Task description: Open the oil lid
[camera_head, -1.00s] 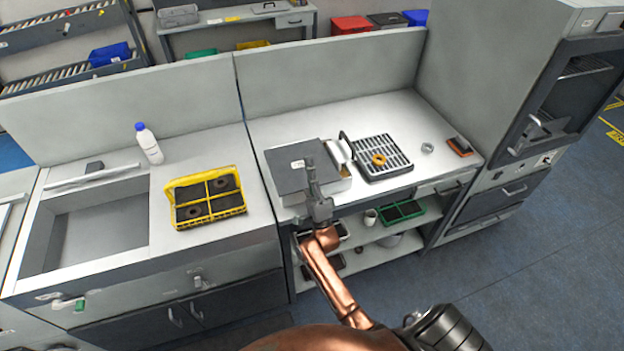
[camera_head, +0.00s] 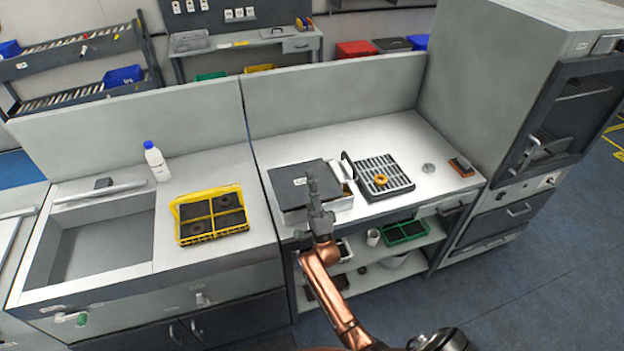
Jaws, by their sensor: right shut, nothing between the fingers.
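The box with a flat dark grey lid (camera_head: 291,178) stands on the right-hand worktop. I take this as the oil lid. It lies flat over the box, with a small white label on top. A black handle (camera_head: 347,162) rises at the box's right side. My right gripper (camera_head: 311,178) is shut and empty. Its fingers overlap the lid's right part in the picture. I cannot tell whether they touch it. My left gripper is not in view.
A black tray with a grate (camera_head: 398,169) holds an orange ring (camera_head: 380,180) right of the box. A yellow basket (camera_head: 240,228) and a white bottle (camera_head: 157,164) stand left, by a sink. A tall oven unit (camera_head: 455,85) bounds the right side.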

